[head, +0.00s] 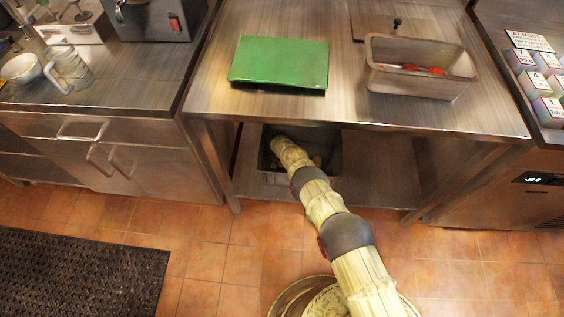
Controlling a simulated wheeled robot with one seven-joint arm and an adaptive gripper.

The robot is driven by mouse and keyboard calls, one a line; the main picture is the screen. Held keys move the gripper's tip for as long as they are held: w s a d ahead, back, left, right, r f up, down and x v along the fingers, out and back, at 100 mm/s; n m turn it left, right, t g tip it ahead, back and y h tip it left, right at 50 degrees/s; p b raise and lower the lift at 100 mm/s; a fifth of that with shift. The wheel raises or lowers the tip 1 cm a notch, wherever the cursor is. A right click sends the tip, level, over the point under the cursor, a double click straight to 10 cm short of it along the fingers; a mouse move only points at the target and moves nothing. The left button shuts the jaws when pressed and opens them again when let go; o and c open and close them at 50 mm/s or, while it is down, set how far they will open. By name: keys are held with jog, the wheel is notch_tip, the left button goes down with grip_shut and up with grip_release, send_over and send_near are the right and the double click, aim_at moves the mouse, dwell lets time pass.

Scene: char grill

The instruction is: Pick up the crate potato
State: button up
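A dark grey crate (276,178) stands on the lower shelf under the steel table. My arm reaches down from the front right into the space under the table, and its far end is over the crate. A few small brownish lumps, which look like potatoes (317,160), show inside the crate at the right of my arm. My gripper is hidden behind my own arm and in the crate's shadow, so its fingers and anything in them do not show.
The steel table (345,108) above has a front edge close over my arm. On it are a green cutting board (279,63) and a metal pan (418,82) with red pieces. The lower shelf (375,175) is clear to the right of the crate. A black mat (80,275) lies on the tiled floor.

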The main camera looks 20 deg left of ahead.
jog(key=shift+c, duration=1.2)
jog(key=c, duration=1)
jog(key=shift+c, duration=0.2)
